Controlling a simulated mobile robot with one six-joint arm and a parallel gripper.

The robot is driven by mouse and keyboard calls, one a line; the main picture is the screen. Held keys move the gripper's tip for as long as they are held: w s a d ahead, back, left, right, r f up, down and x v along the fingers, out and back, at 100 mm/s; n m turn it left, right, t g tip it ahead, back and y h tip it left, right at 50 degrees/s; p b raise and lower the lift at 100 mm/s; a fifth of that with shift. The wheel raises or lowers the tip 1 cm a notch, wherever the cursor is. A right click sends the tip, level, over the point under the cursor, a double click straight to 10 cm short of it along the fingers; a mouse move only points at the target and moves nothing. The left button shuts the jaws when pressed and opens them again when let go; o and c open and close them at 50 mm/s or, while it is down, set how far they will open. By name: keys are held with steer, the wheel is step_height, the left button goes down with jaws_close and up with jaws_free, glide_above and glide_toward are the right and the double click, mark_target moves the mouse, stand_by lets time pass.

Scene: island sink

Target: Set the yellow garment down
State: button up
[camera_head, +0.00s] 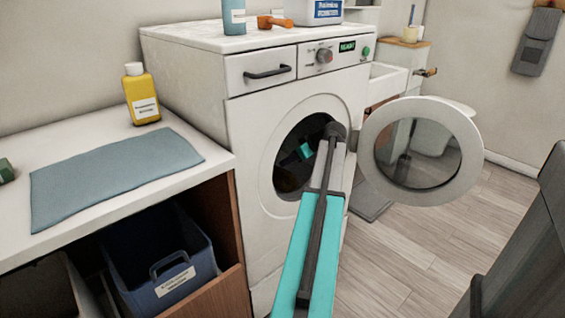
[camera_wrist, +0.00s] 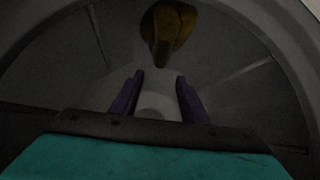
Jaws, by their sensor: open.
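The washing machine (camera_head: 250,115) stands with its round door (camera_head: 418,155) swung open to the right. My arm reaches through the opening into the dark drum (camera_head: 290,180). In the wrist view, the yellow garment (camera_wrist: 172,30) is a dim yellow-brown bundle against the drum's inside, beyond my fingertips. My gripper (camera_wrist: 160,85) is open, its two purple fingers apart with only the pale drum surface showing between them. The garment appears apart from both fingers. In the head view the garment cannot be seen, and my fingertips are hidden inside the drum.
A counter (camera_head: 90,150) on the left holds a blue-grey cloth (camera_head: 115,170) and a yellow bottle (camera_head: 141,95). A dark blue bin (camera_head: 160,255) with a label sits below it. The drum rim and the open door closely flank my arm.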

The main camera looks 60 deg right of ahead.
steer(key=shift+v, duration=1.3)
steer(key=shift+s, duration=0.1)
